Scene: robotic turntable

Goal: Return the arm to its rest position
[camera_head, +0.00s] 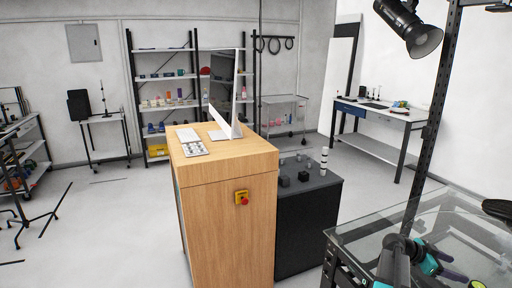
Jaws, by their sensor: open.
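My gripper cannot be made out in the head view. Dark, tube-like parts with teal ends show at the lower right edge, over the glass-topped table (385,226). They look like arm links, but I cannot tell where they end. No jaws or held object can be seen there.
A wooden cabinet (215,225) with a red stop button (242,197) and a monitor (224,92) stands in the middle. A dark cabinet (305,235) with small blocks adjoins it. A black post (432,110) and lamp (412,28) are at right.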

